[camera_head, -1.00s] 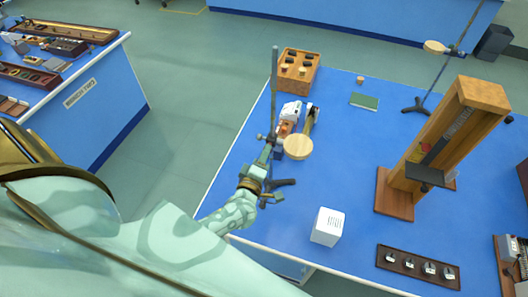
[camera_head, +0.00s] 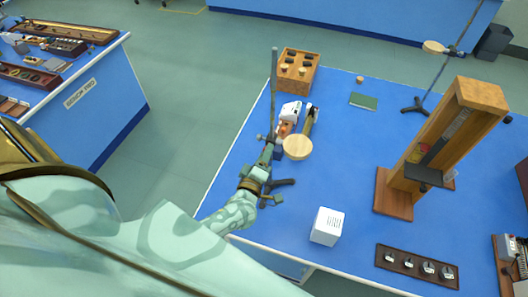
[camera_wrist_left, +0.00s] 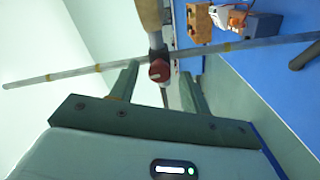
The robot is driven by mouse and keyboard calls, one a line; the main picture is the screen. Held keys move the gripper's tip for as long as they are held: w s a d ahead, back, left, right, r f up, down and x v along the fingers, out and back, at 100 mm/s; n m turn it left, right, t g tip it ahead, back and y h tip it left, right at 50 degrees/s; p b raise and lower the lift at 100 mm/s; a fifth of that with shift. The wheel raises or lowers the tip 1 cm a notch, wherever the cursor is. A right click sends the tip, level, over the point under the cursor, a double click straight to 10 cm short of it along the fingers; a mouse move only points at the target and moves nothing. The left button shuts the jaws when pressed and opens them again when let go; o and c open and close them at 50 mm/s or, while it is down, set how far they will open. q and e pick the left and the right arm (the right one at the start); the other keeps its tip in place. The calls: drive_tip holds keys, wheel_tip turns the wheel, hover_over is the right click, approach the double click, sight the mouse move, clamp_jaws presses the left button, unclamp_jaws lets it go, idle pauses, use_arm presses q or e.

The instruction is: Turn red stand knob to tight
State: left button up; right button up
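The stand's thin upright rod (camera_head: 274,85) rises near the left edge of the blue bench, with a round wooden disc (camera_head: 298,147) on its side arm. In the left wrist view the rod (camera_wrist_left: 90,70) crosses the picture, and the red knob (camera_wrist_left: 159,71) with a pale mark sits at the clamp. My left gripper (camera_head: 268,150) is at the stand's clamp; in the wrist view its two fingers (camera_wrist_left: 158,75) stand apart on either side of the knob, with gaps visible. The knob is hidden in the head view. My right gripper is not in view.
A wooden block with dark holes (camera_head: 299,70) and a white and orange device (camera_head: 289,115) stand behind the disc. A white box (camera_head: 327,226), a tall wooden frame (camera_head: 395,190) and a dark tray (camera_head: 418,267) lie to the right. A second stand (camera_head: 416,105) is at the back right.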

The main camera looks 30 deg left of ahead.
use_arm(q)
drive_tip(key=b+v, duration=0.1)
drive_tip(key=v, duration=1.5)
drive_tip(key=shift+b, duration=0.4)
drive_tip(key=shift+s+d, duration=0.15)
